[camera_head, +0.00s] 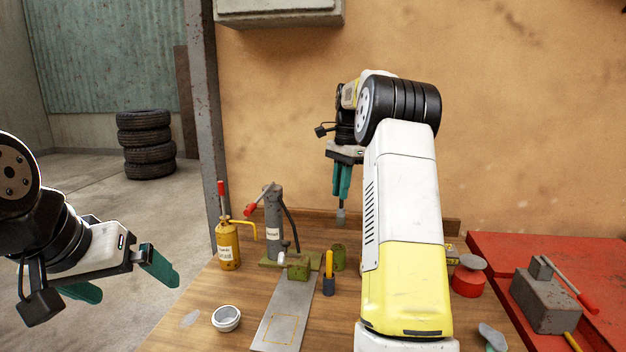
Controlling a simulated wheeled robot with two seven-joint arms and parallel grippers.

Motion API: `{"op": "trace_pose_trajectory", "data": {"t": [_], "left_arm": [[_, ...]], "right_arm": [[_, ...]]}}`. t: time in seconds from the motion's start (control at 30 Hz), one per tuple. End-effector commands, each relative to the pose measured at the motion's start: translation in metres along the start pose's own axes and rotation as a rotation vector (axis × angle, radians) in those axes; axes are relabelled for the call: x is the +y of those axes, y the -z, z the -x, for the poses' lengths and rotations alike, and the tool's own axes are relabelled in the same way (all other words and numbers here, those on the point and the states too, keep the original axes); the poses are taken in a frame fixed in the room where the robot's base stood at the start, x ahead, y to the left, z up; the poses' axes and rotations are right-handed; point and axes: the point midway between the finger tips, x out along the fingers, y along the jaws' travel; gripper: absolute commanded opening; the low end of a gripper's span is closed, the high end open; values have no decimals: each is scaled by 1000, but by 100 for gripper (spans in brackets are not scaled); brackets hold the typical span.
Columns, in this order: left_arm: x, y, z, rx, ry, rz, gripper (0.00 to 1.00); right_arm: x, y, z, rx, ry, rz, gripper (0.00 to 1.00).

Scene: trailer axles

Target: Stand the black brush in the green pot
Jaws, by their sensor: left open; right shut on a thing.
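My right gripper (341,192) is shut on the black brush (341,217), which hangs upright below the teal fingers. Only its grey lower end shows clearly; the rest is mostly hidden between the fingers. The green pot (339,259) is a small open cylinder on the wooden table. It appears almost straight below the brush in the picture, with a visible gap between them. My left gripper (122,279) is open and empty at the far left, beside the table.
Close to the pot stand a yellow-and-dark upright item (328,274), a green vise-like block (298,266) and a grey jack (273,225). A yellow oil can (227,244), white bowl (226,318) and metal plate (285,312) are left. A red surface (505,255) is right.

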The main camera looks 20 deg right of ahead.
Motion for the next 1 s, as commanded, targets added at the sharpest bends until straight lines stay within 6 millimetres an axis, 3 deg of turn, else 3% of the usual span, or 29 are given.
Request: {"op": "trace_pose_trajectory", "data": {"t": [0.27, 1.0], "left_arm": [[0, 0, 0, 1, 0, 0, 100], [0, 0, 0, 0, 0, 0, 100]], "right_arm": [[0, 1, -7, 0, 0, 0, 0], [0, 7, -66, -1, -1, 0, 0]]}}
